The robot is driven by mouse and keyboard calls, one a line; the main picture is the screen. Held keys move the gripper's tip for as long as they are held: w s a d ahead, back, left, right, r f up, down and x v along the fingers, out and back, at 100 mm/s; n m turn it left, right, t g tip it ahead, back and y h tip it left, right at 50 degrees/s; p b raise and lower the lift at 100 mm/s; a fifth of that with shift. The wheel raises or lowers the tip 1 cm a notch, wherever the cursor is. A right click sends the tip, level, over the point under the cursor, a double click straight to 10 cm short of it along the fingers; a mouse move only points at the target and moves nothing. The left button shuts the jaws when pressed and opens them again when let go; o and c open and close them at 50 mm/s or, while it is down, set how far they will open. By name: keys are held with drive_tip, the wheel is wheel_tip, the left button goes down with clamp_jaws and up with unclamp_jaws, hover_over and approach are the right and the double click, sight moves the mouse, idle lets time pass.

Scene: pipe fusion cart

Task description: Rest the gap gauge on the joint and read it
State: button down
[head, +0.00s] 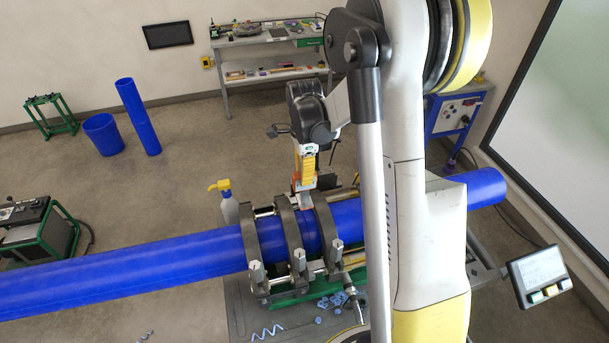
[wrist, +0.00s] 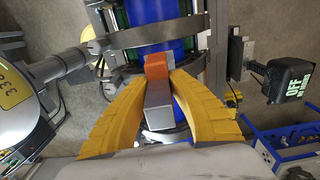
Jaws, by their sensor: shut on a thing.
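My gripper (head: 304,182) is shut on the gap gauge and holds it over the clamped part of the blue pipe. In the wrist view its two yellow fingers (wrist: 158,80) close on the gauge (wrist: 158,104), a grey block with an orange end. In the head view the gauge (head: 304,202) shows as a small grey piece under the fingers. The blue pipe (head: 311,240) runs through dark clamp rings (head: 291,240). The joint line is not clear, and I cannot tell whether the gauge touches the pipe.
Blue shavings (head: 340,299) lie in front. A display panel (head: 538,275) stands at right.

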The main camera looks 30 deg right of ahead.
sight(304, 196)
drive_tip(key=shift+f+b, duration=3.5)
drive_tip(key=shift+f, duration=0.4)
drive_tip(key=shift+f+b, duration=0.65)
drive_tip(key=shift+b, duration=0.05)
drive_tip(key=shift+f+b, duration=0.2)
drive_tip(key=shift+b, duration=0.6)
idle(2.6)
